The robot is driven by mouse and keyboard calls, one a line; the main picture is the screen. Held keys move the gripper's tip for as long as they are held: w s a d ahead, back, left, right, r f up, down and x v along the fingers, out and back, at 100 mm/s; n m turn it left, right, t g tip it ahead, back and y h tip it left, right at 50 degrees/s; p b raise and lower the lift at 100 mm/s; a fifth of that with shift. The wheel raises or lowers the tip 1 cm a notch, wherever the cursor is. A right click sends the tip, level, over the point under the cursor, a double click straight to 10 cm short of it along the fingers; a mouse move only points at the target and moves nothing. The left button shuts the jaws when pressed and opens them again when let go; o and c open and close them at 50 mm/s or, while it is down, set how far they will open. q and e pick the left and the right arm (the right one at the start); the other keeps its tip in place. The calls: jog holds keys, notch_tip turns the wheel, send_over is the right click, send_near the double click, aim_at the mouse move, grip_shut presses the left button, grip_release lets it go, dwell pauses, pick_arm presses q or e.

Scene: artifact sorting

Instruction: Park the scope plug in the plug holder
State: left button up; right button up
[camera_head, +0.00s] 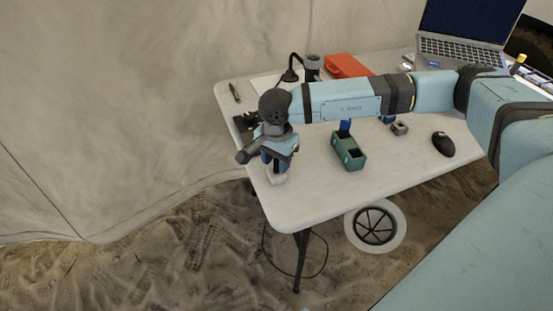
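My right arm reaches in from the right across the white table (325,200). My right gripper (277,174) points down over the table's left end, and a small pale thing shows at its tips. Its fingers are too small and hidden to tell whether they are open or shut. I cannot make out the scope plug for certain. A small grey block with an opening (400,129) stands right of the green box and may be the plug holder, but I cannot be sure. My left gripper is not in view.
A green two-compartment box (349,162) stands mid-table. A black mouse (443,144) lies at right. Behind my arm are an orange case (346,66), a dark cylinder (312,66) and a laptop (463,49). The table's front is clear. A round fan-like unit (375,226) sits below.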

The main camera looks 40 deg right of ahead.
jog(key=shift+r, duration=0.25)
pick_arm(q)
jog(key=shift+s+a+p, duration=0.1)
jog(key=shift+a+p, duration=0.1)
jog(key=shift+p, duration=0.7)
pick_arm(e)
notch_tip(320, 180, up, 12)
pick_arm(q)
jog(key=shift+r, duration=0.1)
pick_arm(e)
jog(key=shift+f, duration=0.1)
